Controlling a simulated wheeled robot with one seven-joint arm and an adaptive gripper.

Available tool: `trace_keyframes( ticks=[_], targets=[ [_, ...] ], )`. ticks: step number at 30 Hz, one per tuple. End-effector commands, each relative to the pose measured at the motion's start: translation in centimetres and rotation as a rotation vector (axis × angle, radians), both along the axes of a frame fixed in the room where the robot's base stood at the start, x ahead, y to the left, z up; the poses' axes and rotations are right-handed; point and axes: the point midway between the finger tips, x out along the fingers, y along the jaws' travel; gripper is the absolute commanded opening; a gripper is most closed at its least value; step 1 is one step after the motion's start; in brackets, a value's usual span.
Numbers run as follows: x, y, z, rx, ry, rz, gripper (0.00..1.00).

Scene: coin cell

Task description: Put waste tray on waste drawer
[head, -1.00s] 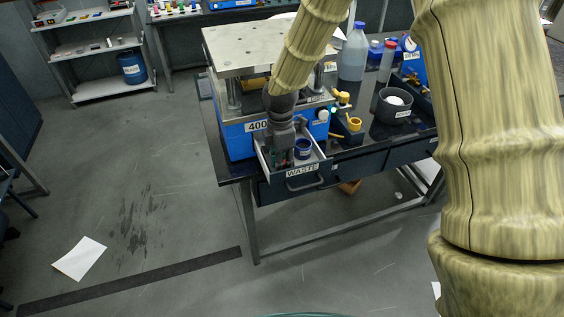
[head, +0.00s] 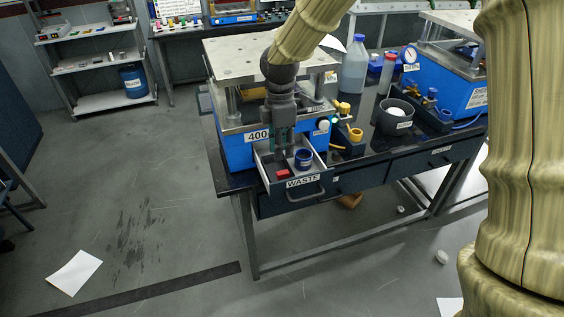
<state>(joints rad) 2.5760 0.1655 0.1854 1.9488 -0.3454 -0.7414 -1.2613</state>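The waste drawer (head: 303,183), labelled WASTE, is pulled out from the dark bench in the head view. A small red piece (head: 283,172) lies in its front left part; I cannot tell for sure whether this is the waste tray. A dark blue round cup (head: 304,159) stands in the drawer to the right of it. My gripper (head: 281,146) points down above the back left of the drawer, behind the red piece and apart from it. Its two fingers look spread, with nothing seen between them.
A blue press (head: 238,150) with a metal top plate (head: 262,55) stands right behind the drawer. A yellow cup (head: 355,134), a dark bowl (head: 394,117) and bottles (head: 355,65) stand to the right. The floor in front is open.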

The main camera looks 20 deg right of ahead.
Motion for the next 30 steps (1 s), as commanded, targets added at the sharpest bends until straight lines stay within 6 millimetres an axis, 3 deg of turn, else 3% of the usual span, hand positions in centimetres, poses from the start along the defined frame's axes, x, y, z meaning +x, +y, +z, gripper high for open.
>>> trace_keyframes(
  ticks=[9,30],
  targets=[
    [0.2,0.0,2.7,0.0,0.0,-0.001,0.25],
    [0.1,0.0,2.9,0.0,0.001,0.0,0.25]
  ],
)
